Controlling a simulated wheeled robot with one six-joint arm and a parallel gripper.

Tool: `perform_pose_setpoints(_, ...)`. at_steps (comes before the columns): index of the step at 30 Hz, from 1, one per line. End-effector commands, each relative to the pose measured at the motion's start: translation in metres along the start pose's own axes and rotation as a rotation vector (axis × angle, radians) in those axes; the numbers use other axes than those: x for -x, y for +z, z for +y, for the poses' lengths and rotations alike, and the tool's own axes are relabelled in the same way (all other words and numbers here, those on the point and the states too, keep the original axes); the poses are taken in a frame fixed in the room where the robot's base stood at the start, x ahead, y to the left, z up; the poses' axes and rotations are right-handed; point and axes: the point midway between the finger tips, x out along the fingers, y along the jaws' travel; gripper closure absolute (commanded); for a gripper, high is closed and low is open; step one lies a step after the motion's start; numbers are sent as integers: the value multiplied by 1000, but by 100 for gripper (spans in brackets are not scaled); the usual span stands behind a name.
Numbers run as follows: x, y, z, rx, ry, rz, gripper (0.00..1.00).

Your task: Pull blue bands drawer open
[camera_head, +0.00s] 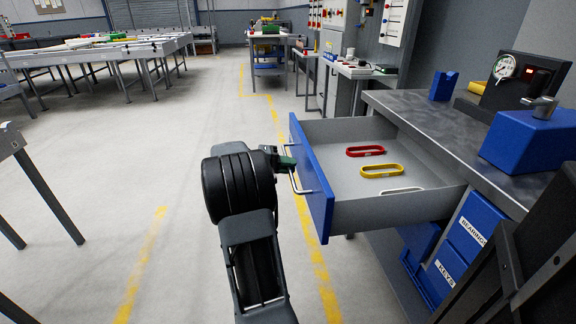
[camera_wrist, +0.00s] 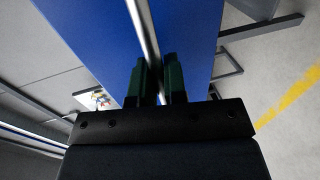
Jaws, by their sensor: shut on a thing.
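The blue-fronted drawer (camera_head: 312,187) is pulled well out from the workbench in the head view. A red band (camera_head: 365,151), a yellow band (camera_head: 381,171) and a white band (camera_head: 402,190) lie on its grey floor. My gripper (camera_head: 285,160) is at the metal bar handle (camera_head: 293,180) on the drawer's front. In the wrist view the green fingers of my gripper (camera_wrist: 160,80) are shut on the handle bar (camera_wrist: 146,35), with the blue drawer front (camera_wrist: 95,45) behind. The drawer front's label is not visible in the head view.
The grey workbench (camera_head: 425,110) carries a blue vise (camera_head: 530,138) and a gauge box (camera_head: 510,80). More blue drawers, labelled BEARINGS (camera_head: 473,226) and KEYS (camera_head: 446,268), sit below. The pale floor (camera_head: 180,190) to the left is clear, with yellow lines.

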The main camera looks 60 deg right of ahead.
Motion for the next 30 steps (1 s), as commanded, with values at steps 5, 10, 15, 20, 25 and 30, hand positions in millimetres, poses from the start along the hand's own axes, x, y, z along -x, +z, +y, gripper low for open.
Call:
perform_pose_setpoints(5, 0, 2, -2, 3, -1, -7, 100)
perform_pose_setpoints(10, 0, 1, -2, 3, -1, -4, 75)
perform_pose_setpoints(15, 1, 1, -1, 2, -1, -1, 64)
perform_pose_setpoints(20, 1, 0, -1, 1, -1, 1, 64)
perform_pose_setpoints(25, 12, 0, 1, 1, -1, 3, 64)
perform_pose_setpoints(30, 43, 0, 2, 2, -1, 4, 64)
